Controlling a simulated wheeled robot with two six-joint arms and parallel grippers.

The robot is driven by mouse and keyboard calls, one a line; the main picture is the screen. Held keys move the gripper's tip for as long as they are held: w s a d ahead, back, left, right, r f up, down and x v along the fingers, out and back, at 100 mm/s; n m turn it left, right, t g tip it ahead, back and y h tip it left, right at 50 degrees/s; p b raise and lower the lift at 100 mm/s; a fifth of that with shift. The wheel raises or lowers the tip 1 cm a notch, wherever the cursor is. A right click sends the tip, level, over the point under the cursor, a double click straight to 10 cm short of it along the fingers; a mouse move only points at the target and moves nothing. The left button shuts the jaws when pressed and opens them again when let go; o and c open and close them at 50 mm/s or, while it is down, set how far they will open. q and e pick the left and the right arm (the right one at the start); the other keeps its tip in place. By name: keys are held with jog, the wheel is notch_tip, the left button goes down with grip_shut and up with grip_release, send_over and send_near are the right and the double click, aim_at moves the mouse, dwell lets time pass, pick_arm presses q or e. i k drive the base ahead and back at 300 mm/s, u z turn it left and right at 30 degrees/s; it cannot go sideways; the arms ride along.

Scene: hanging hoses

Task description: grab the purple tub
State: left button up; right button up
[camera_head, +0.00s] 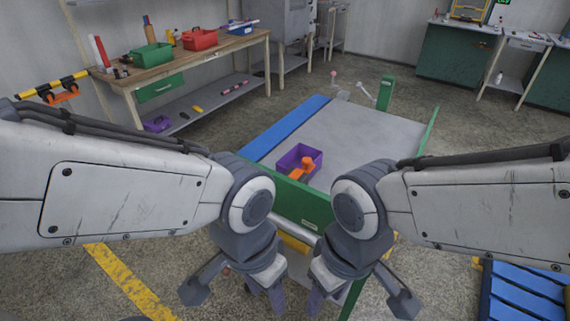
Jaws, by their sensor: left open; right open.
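A purple tub (289,160) stands on the grey top of a low cart (350,133), near its front end. An orange object (303,167) lies in it. A second purple tub (158,123) sits on the lower shelf of the workbench at the left. My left gripper (236,292) is open at the bottom of the view, nearer to me than the cart tub and apart from it. My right gripper (359,296) is open beside it, also apart from the tub. Neither gripper holds anything that I can see.
The cart has a green front panel (297,203) and a blue strip (288,127) along its left side. The wooden workbench (185,56) carries a green bin (151,57) and a red bin (200,39). Blue slats (522,300) lie at the lower right. Most of the cart top is clear.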

aim_at(293, 159)
jog(key=k, duration=1.1)
jog(key=u, duration=1.35)
jog(key=i, duration=1.55)
jog(key=z, duration=0.7)
jog(key=i, duration=0.65)
jog(key=z, duration=0.6)
jog(key=i, duration=0.5)
